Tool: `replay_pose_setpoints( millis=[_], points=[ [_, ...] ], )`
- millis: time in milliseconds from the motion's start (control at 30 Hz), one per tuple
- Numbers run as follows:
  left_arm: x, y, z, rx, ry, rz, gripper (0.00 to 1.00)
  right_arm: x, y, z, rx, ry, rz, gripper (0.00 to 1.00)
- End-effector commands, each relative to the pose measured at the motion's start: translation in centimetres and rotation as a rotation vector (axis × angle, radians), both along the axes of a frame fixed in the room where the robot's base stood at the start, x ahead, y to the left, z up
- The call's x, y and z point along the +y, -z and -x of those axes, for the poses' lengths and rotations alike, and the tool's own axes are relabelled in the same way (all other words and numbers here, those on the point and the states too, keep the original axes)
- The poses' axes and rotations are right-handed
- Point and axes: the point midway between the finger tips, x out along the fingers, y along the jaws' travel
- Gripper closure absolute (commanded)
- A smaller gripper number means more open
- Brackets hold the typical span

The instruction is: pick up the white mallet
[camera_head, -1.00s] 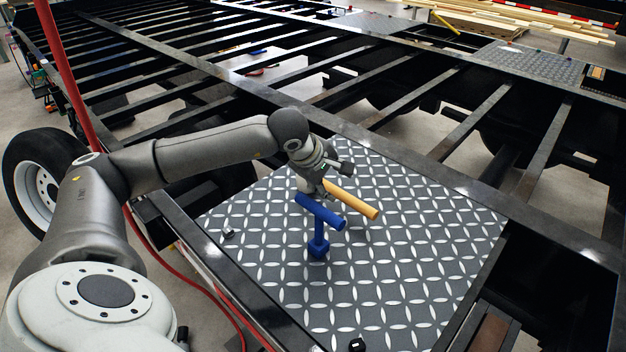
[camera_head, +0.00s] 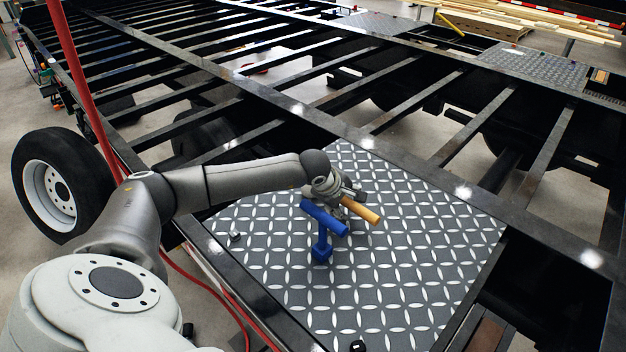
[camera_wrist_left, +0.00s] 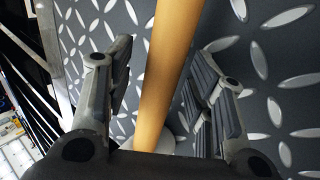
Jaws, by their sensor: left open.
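The mallet's tan handle (camera_head: 361,211) sticks out to the right of my left gripper (camera_head: 345,208) in the head view; its head is hidden there. In the left wrist view the handle (camera_wrist_left: 166,65) runs between the two open fingers of the gripper (camera_wrist_left: 162,88), with a gap on each side. A small pale part, likely the white head (camera_wrist_left: 182,146), shows at the handle's lower end, mostly covered by the gripper. My right gripper is not in view.
A blue mallet (camera_head: 322,252) stands on the grey diamond-plate panel (camera_head: 400,275), close in front of my left gripper. Small dark items (camera_head: 357,346) lie at the panel's near edge. Black trailer beams (camera_head: 440,195) border the panel. The panel's right part is clear.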

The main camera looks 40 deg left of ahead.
Motion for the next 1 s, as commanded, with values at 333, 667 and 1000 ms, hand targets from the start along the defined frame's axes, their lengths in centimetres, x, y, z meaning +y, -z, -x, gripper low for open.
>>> replay_pose_setpoints(
  millis=[333,667,1000],
  points=[
    [0.0,0.0,0.0,0.001,0.0,0.0,0.76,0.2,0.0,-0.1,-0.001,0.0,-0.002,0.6],
    [0.0,0.0,0.0,0.001,0.0,0.0,1.0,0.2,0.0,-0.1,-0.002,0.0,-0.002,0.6],
    [0.1,-1.2,-0.2,-0.007,-0.001,0.0,1.0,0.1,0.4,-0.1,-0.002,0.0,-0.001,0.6]
  ],
)
